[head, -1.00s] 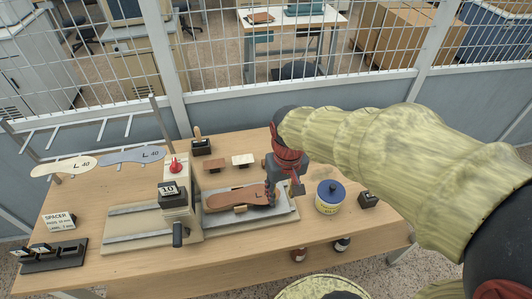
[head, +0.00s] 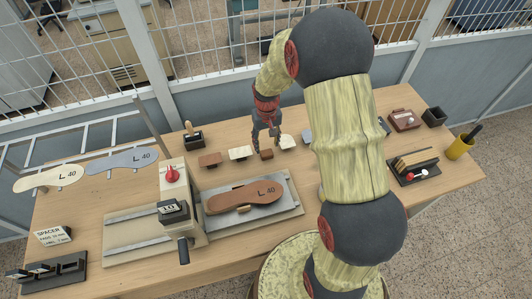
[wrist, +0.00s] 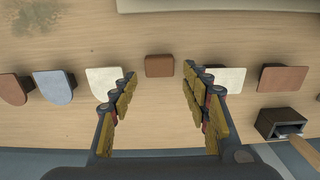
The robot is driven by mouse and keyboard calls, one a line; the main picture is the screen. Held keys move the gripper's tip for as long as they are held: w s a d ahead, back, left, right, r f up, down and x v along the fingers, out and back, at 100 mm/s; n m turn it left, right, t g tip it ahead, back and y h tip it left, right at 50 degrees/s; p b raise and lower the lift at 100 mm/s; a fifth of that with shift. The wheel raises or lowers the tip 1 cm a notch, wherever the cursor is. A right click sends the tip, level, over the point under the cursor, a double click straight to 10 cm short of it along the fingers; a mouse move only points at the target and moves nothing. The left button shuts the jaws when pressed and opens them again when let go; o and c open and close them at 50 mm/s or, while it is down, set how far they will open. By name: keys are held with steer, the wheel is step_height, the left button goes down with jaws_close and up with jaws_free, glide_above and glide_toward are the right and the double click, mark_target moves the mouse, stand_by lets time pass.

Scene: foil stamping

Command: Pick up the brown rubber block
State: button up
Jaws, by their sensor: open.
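The brown rubber block (head: 266,155) is a small rectangular piece lying on the wooden table, in a row of flat samples behind the press. In the wrist view the block (wrist: 159,66) lies centred between and just beyond the fingertips. My gripper (head: 266,145) points down over the block in the head view. In the wrist view my gripper (wrist: 159,75) is open, its yellow-padded fingers on either side with nothing between them. The block's full outline shows in the wrist view; in the head view the fingers stand close around it.
Cream pieces (wrist: 104,84) (wrist: 225,80) lie on either side of the block, with a brown piece (wrist: 282,78) further right. A brush-like wooden handle stands in a black holder (head: 193,137). The press bed (head: 290,205) holds a brown insole (head: 240,198). A wire fence stands behind the table.

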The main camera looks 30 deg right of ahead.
mark_target(267, 154)
step_height(267, 154, down, 6)
steer(key=shift+s+r, duration=0.1)
steer(key=shift+s, duration=0.05)
steer(key=shift+c, duration=1.3)
steer(key=c, duration=0.7)
